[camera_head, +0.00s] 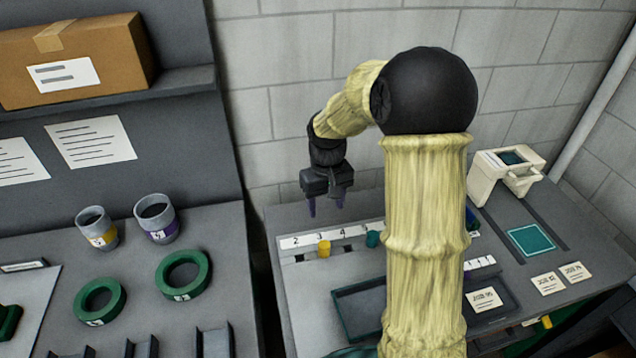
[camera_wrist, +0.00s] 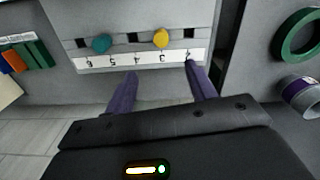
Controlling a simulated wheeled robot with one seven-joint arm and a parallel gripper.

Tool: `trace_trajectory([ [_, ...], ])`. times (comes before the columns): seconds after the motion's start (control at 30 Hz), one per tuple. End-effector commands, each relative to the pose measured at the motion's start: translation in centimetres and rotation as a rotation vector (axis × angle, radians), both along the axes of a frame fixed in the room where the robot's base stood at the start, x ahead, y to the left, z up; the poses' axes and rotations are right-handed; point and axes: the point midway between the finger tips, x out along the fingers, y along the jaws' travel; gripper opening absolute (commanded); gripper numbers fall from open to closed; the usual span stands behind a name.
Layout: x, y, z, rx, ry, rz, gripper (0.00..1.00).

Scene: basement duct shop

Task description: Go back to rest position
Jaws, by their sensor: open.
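My gripper (camera_head: 326,207) hangs from my bent arm in the head view, pointing down above the left part of the right-hand bench. Its purple fingers are apart with nothing between them; they also show in the wrist view (camera_wrist: 160,80). My arm hides the middle of the bench.
A dark tray (camera_head: 361,310) lies on the bench beside my arm. A cream device (camera_head: 505,173) and a teal pad (camera_head: 531,240) are at the right. The left bench holds green rings (camera_head: 184,274) and two grey cups (camera_head: 156,218). A cardboard box (camera_head: 75,60) is on a shelf.

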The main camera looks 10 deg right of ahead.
Motion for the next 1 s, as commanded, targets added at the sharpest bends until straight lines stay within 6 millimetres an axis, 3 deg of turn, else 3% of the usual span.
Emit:
trace_trajectory([
  [0.27,-0.9,0.1,0.2,-0.003,-0.013,-0.004,0.55],
  [0.37,-2.8,0.3,0.6,-0.007,-0.038,-0.017,0.55],
  [0.73,-13.9,0.2,1.2,0.008,-0.197,-0.125,0.55],
  [0.87,-15.9,0.1,1.0,0.016,-0.227,-0.151,0.55],
  [1.0,-16.3,0.1,1.0,0.018,-0.233,-0.157,0.55],
])
